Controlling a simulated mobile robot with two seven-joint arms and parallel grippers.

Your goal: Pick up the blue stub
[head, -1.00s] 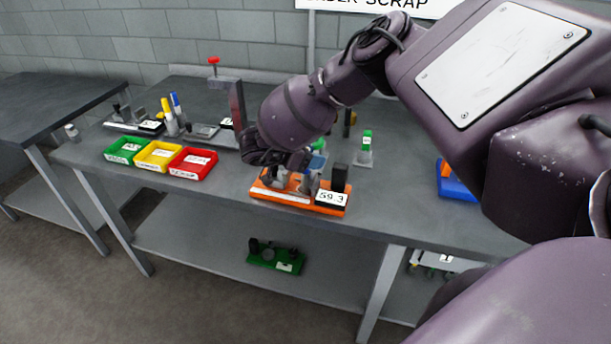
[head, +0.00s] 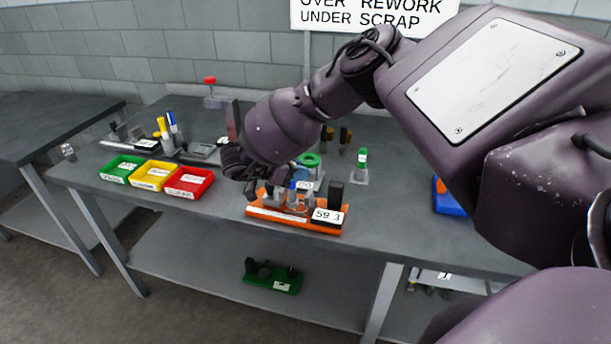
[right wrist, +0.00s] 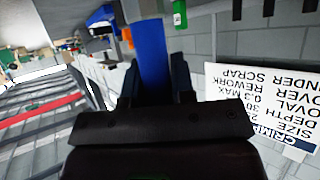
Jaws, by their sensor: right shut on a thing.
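The blue stub (right wrist: 152,50) stands between the two dark fingers of my right gripper (right wrist: 156,80) in the right wrist view, and the gripper is shut on it. In the head view my right gripper (head: 258,185) is over the left end of the orange crimper base (head: 270,213), partly hidden by its own wrist. A small blue patch (head: 292,188) shows just right of the gripper; I cannot tell whether it is part of the held stub. My left gripper is not in view.
Green (head: 121,170), yellow (head: 152,176) and red (head: 188,183) bins stand on the bench to the left. The base bears a "59.3" display (head: 327,216). A green-capped bottle (head: 362,160) stands behind it, and a blue bin (head: 449,200) lies to the right.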

